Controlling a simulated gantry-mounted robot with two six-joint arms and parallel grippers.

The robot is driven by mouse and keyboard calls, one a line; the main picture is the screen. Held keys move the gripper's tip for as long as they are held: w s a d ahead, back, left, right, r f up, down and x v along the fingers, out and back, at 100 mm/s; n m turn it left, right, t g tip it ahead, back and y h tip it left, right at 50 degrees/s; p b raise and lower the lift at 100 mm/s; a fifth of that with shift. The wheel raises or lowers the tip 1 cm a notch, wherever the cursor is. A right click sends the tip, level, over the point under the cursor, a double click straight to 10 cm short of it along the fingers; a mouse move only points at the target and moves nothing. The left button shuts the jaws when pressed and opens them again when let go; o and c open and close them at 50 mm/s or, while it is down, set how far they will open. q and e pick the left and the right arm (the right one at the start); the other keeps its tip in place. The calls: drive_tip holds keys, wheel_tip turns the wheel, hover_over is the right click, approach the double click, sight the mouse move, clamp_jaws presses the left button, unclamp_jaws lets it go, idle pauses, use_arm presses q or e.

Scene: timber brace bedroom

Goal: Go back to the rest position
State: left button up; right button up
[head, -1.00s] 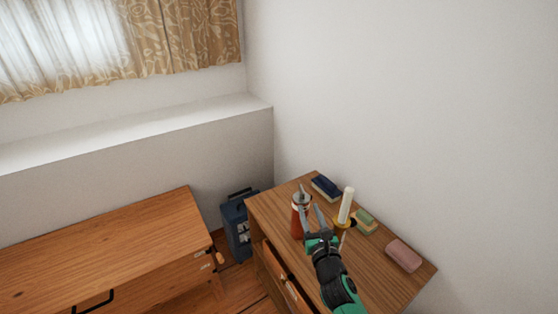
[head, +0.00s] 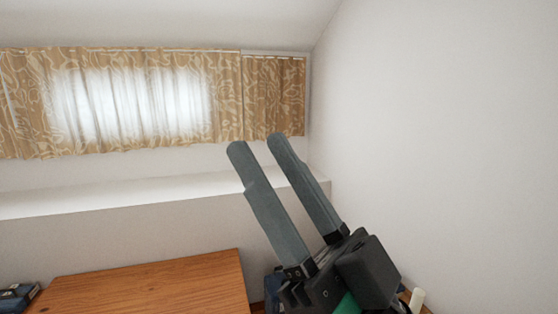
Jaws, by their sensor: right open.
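My right gripper (head: 258,146) is raised close to the camera in the head view. Its two long grey fingers point up and to the left, apart from each other, with nothing between them. My left gripper is not in the head view.
A wooden table or chest top (head: 150,288) lies at the lower left, with a dark blue object (head: 17,296) at the left edge. A white candle (head: 417,299) shows at the lower right. A white ledge (head: 110,198) runs below the curtained window (head: 130,105). White wall is at right.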

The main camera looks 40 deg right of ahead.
drive_tip(key=shift+s+d+r+m+h, duration=0.1)
drive_tip(key=shift+d+r+m+h, duration=0.15)
drive_tip(key=shift+h, duration=0.45)
wheel_tip(320, 180, up, 27)
drive_tip(key=p, duration=2.7)
drive_tip(key=shift+f, duration=0.15)
